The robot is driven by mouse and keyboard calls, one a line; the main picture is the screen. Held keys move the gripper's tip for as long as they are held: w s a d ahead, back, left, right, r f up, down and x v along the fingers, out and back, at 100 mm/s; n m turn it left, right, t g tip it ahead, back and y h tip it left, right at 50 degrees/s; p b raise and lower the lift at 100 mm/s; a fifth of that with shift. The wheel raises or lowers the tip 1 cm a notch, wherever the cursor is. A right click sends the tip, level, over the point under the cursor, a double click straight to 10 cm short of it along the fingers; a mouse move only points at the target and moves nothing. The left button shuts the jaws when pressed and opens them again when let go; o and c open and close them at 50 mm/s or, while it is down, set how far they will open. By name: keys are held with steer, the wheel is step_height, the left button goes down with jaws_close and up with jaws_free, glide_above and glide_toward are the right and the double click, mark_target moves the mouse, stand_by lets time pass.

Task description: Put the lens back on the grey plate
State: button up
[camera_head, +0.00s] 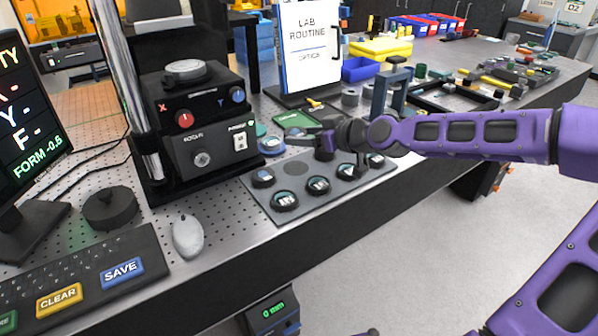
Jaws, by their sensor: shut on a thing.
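The grey plate (259,203) lies on the perforated bench top near its front edge. Several dark-rimmed lenses sit on it, such as one at the front (286,201) and one at the left (263,178). A flat, darker round spot (292,168) on the plate holds no lens. My gripper (288,142) reaches in from the right, above the plate's back edge. Its fingers are shut on a lens (270,146) with a bluish face, beside the black instrument. The exact finger contact is small and hard to make out.
The black instrument (202,150) with its column stands left of the plate. Behind my gripper are a green board (294,119) and a LAB ROUTINE sign (308,45). A mouse (187,237), keyboard (80,280) and black knob (110,208) lie at the left.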

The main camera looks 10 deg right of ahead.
mark_target(304, 173)
step_height(304, 173, down, 8)
steer(key=shift+f+b, duration=0.1)
steer(key=shift+b, duration=0.75)
steer(key=shift+f, duration=0.1)
steer(key=o, duration=1.5)
steer(key=shift+o, duration=0.2)
steer(key=shift+r, duration=0.2)
steer(key=p+v, duration=0.3)
steer(key=v, duration=0.9)
steer(key=shift+a, duration=0.1)
